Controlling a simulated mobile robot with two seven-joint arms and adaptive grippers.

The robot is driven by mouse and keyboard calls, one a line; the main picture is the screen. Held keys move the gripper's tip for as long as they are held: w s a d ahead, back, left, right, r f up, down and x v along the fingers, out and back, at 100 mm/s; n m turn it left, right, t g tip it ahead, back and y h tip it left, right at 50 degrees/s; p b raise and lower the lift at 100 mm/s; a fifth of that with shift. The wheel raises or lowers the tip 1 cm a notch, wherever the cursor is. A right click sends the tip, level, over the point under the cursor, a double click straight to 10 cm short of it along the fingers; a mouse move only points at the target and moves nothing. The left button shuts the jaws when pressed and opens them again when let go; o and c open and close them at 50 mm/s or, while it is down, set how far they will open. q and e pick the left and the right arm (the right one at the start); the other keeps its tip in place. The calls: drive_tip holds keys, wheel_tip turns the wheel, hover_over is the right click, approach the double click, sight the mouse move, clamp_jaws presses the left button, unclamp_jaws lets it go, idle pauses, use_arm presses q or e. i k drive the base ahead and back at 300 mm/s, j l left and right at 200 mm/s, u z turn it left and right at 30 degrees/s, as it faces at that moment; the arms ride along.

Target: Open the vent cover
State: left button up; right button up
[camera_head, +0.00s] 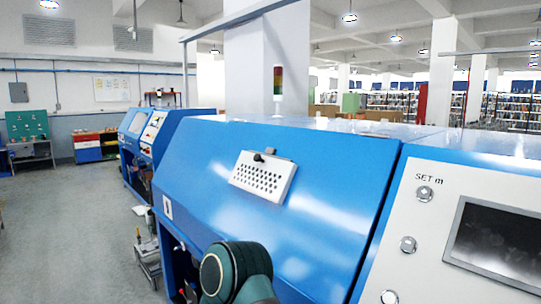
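The vent cover (262,177) is a white plate with rows of dark round holes on the sloping blue front of the machine. It appears to lie against the panel, in the middle of the view. A small black knob (258,157) sits at its upper edge, with a grey piece beside it. A dark green and black rounded link of one of my arms shows at the bottom centre, below the vent cover and apart from it. Neither of my grippers is in view.
The blue machine (330,215) fills the middle. To its right is a white control panel (415,235) with round buttons and a dark screen (498,240). A signal light (278,80) stands behind. Grey floor (70,225) is open at left, with a small cart (147,250) beside the machine.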

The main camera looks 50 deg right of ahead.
sight(269, 178)
drive_tip(key=i+z, duration=0.7)
drive_tip(key=i+j+z, duration=0.1)
drive_tip(key=i+z, duration=0.25)
drive_tip(key=i, duration=0.1)
